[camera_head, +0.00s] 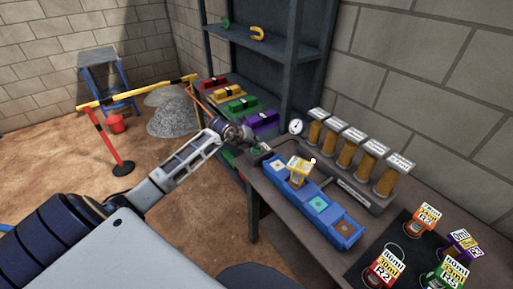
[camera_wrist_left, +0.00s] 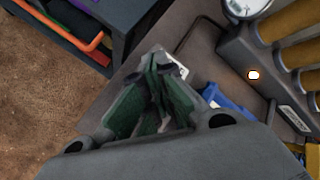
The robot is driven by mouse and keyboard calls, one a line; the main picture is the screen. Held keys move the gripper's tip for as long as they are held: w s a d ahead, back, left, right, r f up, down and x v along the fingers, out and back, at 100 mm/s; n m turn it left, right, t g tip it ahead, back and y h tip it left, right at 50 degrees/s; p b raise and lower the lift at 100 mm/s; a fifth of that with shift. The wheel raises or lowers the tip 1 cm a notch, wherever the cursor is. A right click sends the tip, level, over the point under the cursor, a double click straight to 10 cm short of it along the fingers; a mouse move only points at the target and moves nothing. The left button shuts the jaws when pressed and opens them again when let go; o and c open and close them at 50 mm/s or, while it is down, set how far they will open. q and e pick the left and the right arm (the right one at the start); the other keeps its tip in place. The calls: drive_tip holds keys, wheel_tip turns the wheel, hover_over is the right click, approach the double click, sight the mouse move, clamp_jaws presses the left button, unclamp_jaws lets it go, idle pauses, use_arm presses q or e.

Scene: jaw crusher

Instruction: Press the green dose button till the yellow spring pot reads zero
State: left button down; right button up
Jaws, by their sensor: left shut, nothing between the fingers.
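The yellow spring pot (camera_head: 298,172), with a white label on top, sits in the blue tray (camera_head: 345,232) on the bench. Its reading is too small to make out. My right gripper is not in view.
A round gauge (camera_head: 296,126) and several labelled ochre cylinders (camera_head: 346,150) stand behind the tray. A small white light (camera_head: 313,160) glows in front of them. Labelled pots, including a green one (camera_head: 447,272), stand on a dark mat. A shelf (camera_head: 262,60) stands behind my left arm.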

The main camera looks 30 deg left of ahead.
use_arm(q)
drive_tip(key=shift+s+f, duration=0.1)
drive_tip(key=shift+f, duration=0.35)
idle(0.4)
drive_tip(key=shift+s+d+f, duration=0.1)
drive_tip(key=shift+f, duration=0.15)
drive_tip(key=shift+r, duration=0.15)
idle(0.7)
drive_tip(key=shift+r+p, duration=0.4)
drive_tip(key=shift+r, duration=0.25)
drive_tip(key=shift+w+r+p, duration=0.2)
drive_tip(key=shift+r+p, duration=1.25)
drive_tip(key=shift+r, duration=1.25)
